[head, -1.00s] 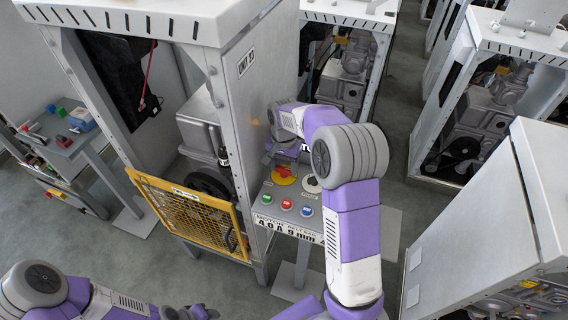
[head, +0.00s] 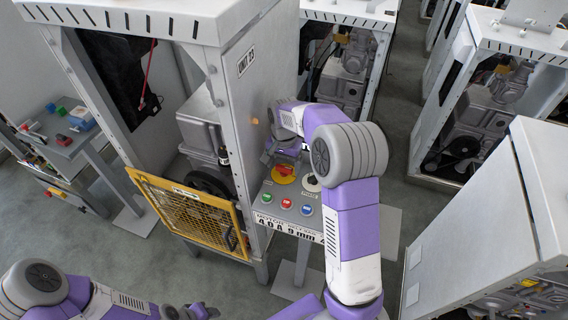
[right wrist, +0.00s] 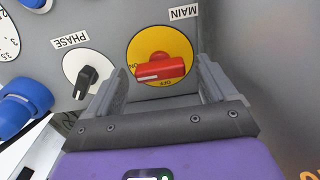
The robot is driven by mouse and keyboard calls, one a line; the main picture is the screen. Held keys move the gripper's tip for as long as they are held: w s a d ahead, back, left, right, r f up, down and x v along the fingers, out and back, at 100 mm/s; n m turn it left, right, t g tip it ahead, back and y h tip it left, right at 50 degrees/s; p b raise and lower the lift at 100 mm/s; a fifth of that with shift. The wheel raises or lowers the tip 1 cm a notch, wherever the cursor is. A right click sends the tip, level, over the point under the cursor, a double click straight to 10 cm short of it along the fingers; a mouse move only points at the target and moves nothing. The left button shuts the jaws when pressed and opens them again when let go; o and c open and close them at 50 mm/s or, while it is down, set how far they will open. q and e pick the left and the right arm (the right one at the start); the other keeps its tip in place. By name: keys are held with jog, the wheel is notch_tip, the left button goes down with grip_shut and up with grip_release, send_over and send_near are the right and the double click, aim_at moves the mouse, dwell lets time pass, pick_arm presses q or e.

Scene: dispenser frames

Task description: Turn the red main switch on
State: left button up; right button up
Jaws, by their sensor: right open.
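The red main switch (right wrist: 165,70) sits on a round yellow plate (right wrist: 137,45) under the label MAIN. In the right wrist view its handle lies nearly level, its white-marked left end beside the ON mark; OFF is printed below. The switch (head: 284,170) also shows on the sloped panel in the head view. My right gripper (right wrist: 160,84) is open, its fingers apart on either side of the handle's near side, with nothing between them. In the head view the right gripper (head: 284,150) is just behind the switch. My left gripper (head: 190,313) is partly cut off at the bottom edge.
A black PHASE selector (right wrist: 85,80) is beside the main switch. Green, red and blue buttons (head: 286,203) sit lower on the panel. The cabinet wall (head: 245,120) stands close to the left, with a yellow mesh guard (head: 190,215) below.

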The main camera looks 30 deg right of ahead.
aim_at(284, 166)
notch_tip(284, 166, up, 8)
jog(key=shift+f+p, duration=0.15)
jog(key=shift+p, duration=0.3)
dwell(0.3)
